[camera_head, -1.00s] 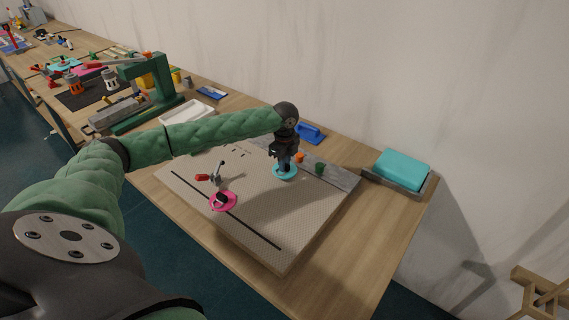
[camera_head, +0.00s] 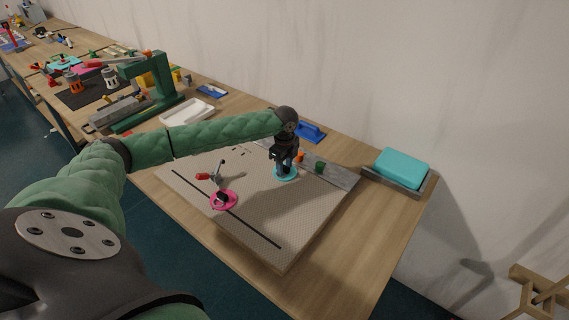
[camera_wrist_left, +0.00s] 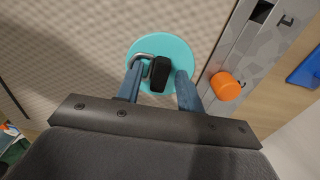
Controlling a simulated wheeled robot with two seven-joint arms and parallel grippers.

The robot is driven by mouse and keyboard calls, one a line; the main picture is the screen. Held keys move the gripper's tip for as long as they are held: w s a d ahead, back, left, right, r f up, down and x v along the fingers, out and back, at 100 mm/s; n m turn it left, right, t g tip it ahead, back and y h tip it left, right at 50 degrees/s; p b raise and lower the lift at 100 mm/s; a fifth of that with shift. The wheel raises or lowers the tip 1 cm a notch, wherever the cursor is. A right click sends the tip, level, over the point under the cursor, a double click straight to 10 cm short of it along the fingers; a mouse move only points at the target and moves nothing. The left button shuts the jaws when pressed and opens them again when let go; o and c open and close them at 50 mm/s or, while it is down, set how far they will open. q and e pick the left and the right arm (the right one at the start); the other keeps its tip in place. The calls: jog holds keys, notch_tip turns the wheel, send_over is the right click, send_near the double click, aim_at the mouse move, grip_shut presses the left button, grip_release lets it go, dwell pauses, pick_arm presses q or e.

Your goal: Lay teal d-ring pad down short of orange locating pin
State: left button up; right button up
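The teal d-ring pad (camera_wrist_left: 172,46) is a round disc with a black block and a metal ring on top. It lies flat on the perforated board (camera_head: 250,215), and its rim also shows in the head view (camera_head: 287,178). The orange locating pin (camera_wrist_left: 226,87) stands on the grey rail just right of the pad, with a small gap between them; it also shows in the head view (camera_head: 300,157). My left gripper (camera_wrist_left: 158,88) is over the pad, its blue fingers apart on either side of the black block and ring. My right gripper is out of view.
A pink pad (camera_head: 224,201) and a red-handled clamp (camera_head: 203,177) are on the board's left part. A green block (camera_head: 320,167) sits on the rail. The board's front right is clear.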

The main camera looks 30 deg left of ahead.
aim_at(285, 166)
pick_arm(q)
jog(key=shift+r, duration=0.15)
jog(key=shift+r, duration=0.2)
notch_tip(285, 166, up, 2)
jog(key=shift+r+b, duration=0.1)
jog(key=shift+b, duration=0.7)
notch_tip(285, 166, up, 9)
jog(key=b, duration=0.3)
jog(key=shift+r, duration=0.2)
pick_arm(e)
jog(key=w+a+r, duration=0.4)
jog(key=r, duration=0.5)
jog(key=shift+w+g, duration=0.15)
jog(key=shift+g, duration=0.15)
